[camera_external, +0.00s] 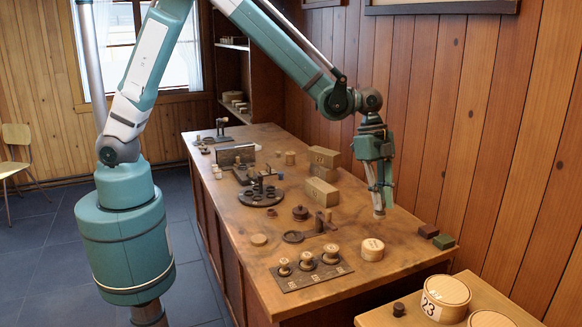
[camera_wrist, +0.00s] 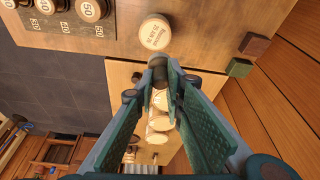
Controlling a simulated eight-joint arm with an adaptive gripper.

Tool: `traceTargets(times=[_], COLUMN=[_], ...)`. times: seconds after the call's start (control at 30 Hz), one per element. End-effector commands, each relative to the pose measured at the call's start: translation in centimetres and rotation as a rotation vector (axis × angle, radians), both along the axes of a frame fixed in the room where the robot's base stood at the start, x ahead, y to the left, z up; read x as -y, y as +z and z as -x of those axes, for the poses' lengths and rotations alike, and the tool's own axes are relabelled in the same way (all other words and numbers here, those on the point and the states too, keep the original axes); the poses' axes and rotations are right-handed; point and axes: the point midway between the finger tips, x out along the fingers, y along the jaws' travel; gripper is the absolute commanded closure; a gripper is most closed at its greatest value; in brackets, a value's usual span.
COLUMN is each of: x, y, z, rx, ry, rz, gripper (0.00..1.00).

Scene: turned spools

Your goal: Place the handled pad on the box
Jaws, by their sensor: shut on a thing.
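My gripper (camera_external: 379,207) hangs fingers down above the right part of the long table. I cannot tell whether this is the task's box.
A board of knobbed spools (camera_external: 310,269) lies left of the round box. Rectangular wooden blocks (camera_external: 322,193) stand behind. A red block (camera_external: 428,231) and a green block (camera_external: 444,241) sit by the right edge. A lower table carries larger round boxes (camera_external: 446,298).

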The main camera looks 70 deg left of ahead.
Motion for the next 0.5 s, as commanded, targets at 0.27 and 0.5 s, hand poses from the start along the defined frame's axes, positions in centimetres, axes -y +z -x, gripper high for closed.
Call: traceTargets(times=[0.27,0.5], x=[-0.09,-0.09], y=[0.45,0.39], z=[1.13,1.11], rx=[0.001,0.001], ry=[-0.005,-0.005], rz=[0.002,0.002], gripper=[0.96,0.96])
